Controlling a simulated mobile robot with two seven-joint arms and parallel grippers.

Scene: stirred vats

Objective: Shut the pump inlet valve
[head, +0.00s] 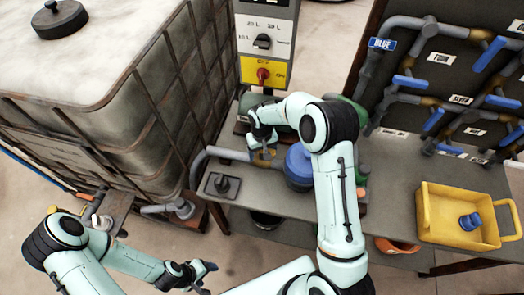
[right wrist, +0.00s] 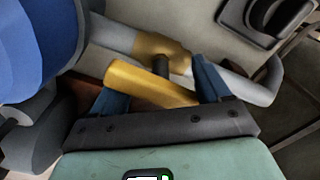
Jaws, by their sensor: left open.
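The pump inlet valve has a yellow lever (right wrist: 140,80) and a brass body (right wrist: 158,47) on the grey pipe (right wrist: 112,35). The lever lies roughly along the pipe. My right gripper (right wrist: 160,95) is open, with its two blue fingers apart and the lever between them; I cannot tell if they touch it. In the head view my right gripper (head: 264,145) is at the valve, left of the blue pump (head: 298,168), and mostly hides the lever. My left gripper (head: 207,279) is open and empty at the bottom, away from the valve.
A caged white tank (head: 150,100) stands at the left. A control panel (head: 264,45) rises behind the valve. A pipe rack with blue-handled valves (head: 408,82) and a yellow crate (head: 432,215) are at the right. A black fitting (head: 222,185) sits near the bench's left end.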

